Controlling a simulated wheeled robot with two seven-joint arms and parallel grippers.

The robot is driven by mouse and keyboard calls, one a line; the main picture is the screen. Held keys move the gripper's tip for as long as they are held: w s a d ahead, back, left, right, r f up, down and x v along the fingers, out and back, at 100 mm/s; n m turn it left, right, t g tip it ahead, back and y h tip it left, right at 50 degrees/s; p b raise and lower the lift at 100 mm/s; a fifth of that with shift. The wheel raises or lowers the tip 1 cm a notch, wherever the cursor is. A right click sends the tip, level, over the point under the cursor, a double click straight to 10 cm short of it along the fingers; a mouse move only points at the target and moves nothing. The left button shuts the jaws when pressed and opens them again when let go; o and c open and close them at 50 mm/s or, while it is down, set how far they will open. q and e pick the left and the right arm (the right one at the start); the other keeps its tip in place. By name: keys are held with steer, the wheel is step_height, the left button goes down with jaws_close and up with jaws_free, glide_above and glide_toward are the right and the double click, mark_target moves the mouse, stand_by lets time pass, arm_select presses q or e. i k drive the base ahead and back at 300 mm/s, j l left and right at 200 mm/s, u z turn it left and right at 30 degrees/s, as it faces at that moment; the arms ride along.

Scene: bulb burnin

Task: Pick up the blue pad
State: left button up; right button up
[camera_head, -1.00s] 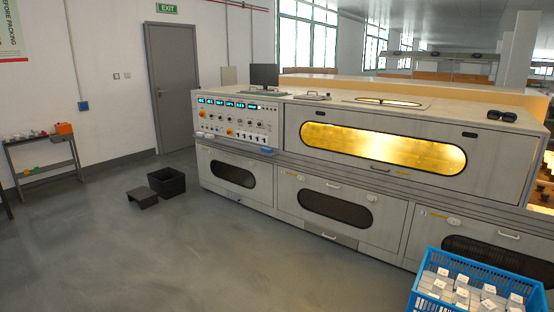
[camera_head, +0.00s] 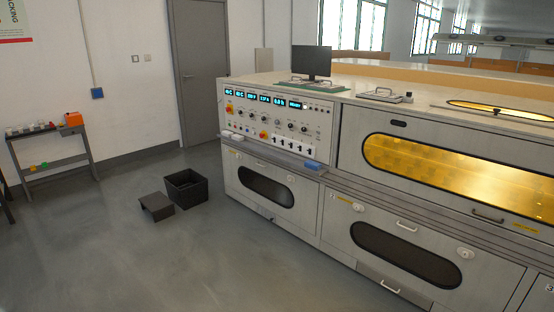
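A small blue pad (camera_head: 313,165) lies on the narrow ledge below the control panel (camera_head: 275,122) of the large grey machine, near the panel's right end. It looks flat and is small at this distance. Neither of my grippers shows in the head view, so nothing of mine is near the pad in the picture.
The grey machine (camera_head: 345,175) fills the right side, with a monitor (camera_head: 312,61) on top. A black open bin (camera_head: 186,189) and a dark step (camera_head: 156,207) stand on the floor. A small side table (camera_head: 50,160) is at the left wall. The floor before the machine is clear.

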mark_target(316, 166)
steer(key=i+z, duration=0.1)
steer(key=i, duration=0.45)
steer(key=i+j+z, duration=0.1)
steer(key=i, duration=0.4)
steer(key=i+j+z, duration=0.1)
steer(key=i, duration=0.45)
steer(key=i+j+z, duration=0.1)
steer(key=i, duration=0.4)
steer(key=j, duration=0.1)
